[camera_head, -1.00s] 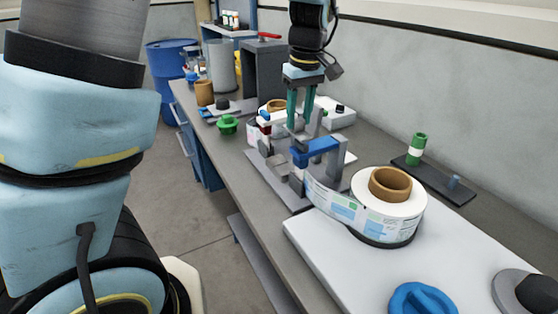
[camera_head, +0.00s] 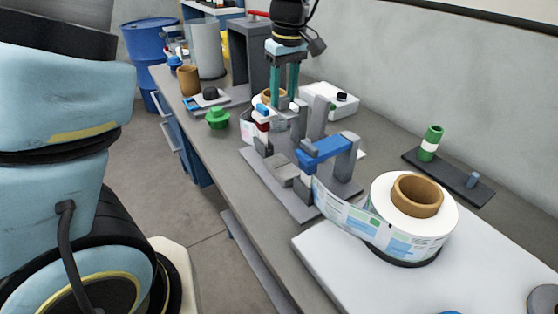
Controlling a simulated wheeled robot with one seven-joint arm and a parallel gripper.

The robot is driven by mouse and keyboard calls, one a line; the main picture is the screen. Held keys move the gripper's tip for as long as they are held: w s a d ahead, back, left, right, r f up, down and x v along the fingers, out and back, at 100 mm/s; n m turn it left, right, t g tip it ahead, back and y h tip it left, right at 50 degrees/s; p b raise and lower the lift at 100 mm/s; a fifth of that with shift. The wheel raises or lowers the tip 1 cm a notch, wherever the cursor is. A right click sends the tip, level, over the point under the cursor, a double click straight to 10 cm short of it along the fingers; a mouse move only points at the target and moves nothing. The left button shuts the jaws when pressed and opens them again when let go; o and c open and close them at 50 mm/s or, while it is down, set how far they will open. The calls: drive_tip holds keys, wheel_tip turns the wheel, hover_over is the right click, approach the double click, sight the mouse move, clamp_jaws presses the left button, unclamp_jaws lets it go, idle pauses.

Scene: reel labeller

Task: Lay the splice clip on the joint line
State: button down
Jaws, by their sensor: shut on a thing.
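My gripper (camera_head: 283,104) points down on teal fingers over the back part of the labelling fixture. It is shut on a small pale piece between the fingertips, too small here to identify surely as the splice clip. The fixture (camera_head: 283,168) is a grey base with upright blocks and a blue bar (camera_head: 326,149) across its front end. A printed label web (camera_head: 345,212) runs from the fixture to a large white reel (camera_head: 392,238) with a brown core. The joint line cannot be made out at this size.
A green knob (camera_head: 218,118) stands left of the fixture. A dark stand with a green-and-white roll (camera_head: 430,144) is at right, a white box (camera_head: 332,98) behind. A brown cup (camera_head: 188,80) and a grey cylinder (camera_head: 208,52) stand farther back.

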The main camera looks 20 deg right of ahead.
sight(284, 110)
drive_tip(key=f+b, duration=0.1)
drive_tip(key=f, duration=0.2)
drive_tip(key=f+b, duration=0.1)
drive_tip(key=f, duration=0.2)
drive_tip(key=shift+s, duration=0.2)
wheel_tip(284, 110, down, 10)
drive_tip(key=shift+f+p, duration=0.2)
drive_tip(key=shift+p, duration=0.8)
drive_tip(key=shift+f, duration=0.1)
drive_tip(key=shift+c, duration=2.3)
unclamp_jaws()
